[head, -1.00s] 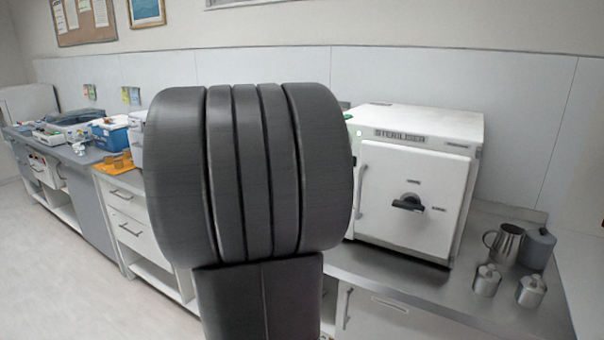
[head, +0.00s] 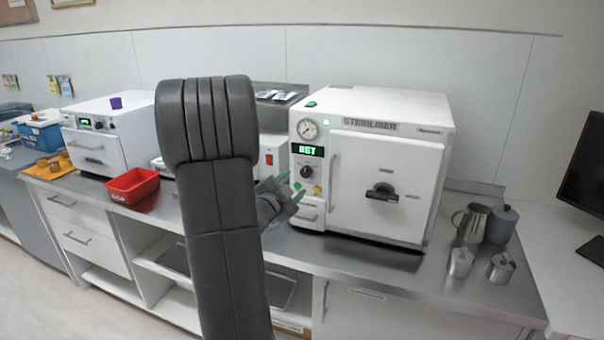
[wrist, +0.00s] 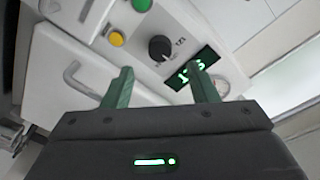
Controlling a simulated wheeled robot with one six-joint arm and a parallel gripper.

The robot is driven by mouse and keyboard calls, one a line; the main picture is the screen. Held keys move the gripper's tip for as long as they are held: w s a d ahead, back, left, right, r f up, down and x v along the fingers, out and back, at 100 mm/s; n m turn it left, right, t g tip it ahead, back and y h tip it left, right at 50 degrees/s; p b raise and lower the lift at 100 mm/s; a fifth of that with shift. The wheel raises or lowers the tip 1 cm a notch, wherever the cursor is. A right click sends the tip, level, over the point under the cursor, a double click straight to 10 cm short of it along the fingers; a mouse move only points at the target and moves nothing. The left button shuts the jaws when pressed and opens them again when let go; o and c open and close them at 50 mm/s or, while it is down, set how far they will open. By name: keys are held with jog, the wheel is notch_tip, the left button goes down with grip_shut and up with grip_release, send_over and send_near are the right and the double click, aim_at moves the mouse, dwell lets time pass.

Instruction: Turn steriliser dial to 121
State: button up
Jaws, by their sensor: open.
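The white steriliser (head: 385,180) stands on the steel counter right of centre in the head view. Its black dial (head: 306,172) is on the left front panel, below a green lit display (head: 307,150). In the wrist view the dial (wrist: 160,48) sits beside a printed 121, with the lit display (wrist: 193,70) to its right; its digits are hard to read. Where the dial points is unclear. My gripper (head: 291,186) is open and empty, just in front of the panel. In the wrist view its green fingers (wrist: 162,82) are apart, with the dial beyond the gap between them.
Yellow (wrist: 117,39) and green (wrist: 142,5) buttons are near the dial. A door handle (head: 381,191) projects from the steriliser. Metal jugs (head: 470,222) stand right of it. A red tray (head: 132,186) and a smaller white device (head: 110,130) are at left.

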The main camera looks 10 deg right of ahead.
aim_at(304, 173)
jog(key=p+x, duration=0.1)
jog(key=x, duration=0.5)
jog(key=shift+w+d, duration=0.2)
jog(key=c, duration=1)
